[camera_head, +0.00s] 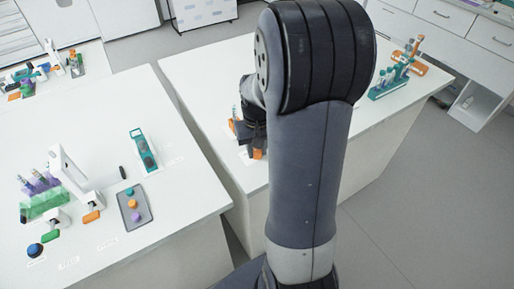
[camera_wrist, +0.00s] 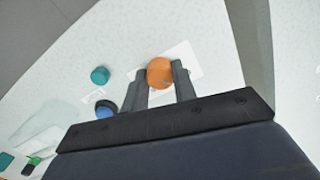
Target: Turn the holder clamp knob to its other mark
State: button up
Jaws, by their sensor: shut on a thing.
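An orange round knob (camera_wrist: 160,69) sits on a pale plate (camera_wrist: 196,62) in the wrist view, and I take it to be the holder clamp knob. My gripper (camera_wrist: 159,83) is shut on it, with one dark finger on each side. Marks on the plate are too small to read. In the head view an orange part (camera_head: 257,154) shows just below my dark gripper (camera_head: 247,134); my arm hides most of the area around it.
In the wrist view, a teal cap (camera_wrist: 100,75) and a blue-and-black knob (camera_wrist: 106,109) lie left of the gripper, and a clear holder (camera_wrist: 48,128) is at lower left. In the head view, a teal rack (camera_head: 389,84) stands at the far right of the bench.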

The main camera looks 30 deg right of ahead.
aim_at(257, 150)
jog(key=o, duration=1)
notch_tip(257, 150, up, 11)
jog(key=shift+f, duration=0.1)
notch_tip(257, 150, down, 11)
dwell(0.6)
dwell(0.4)
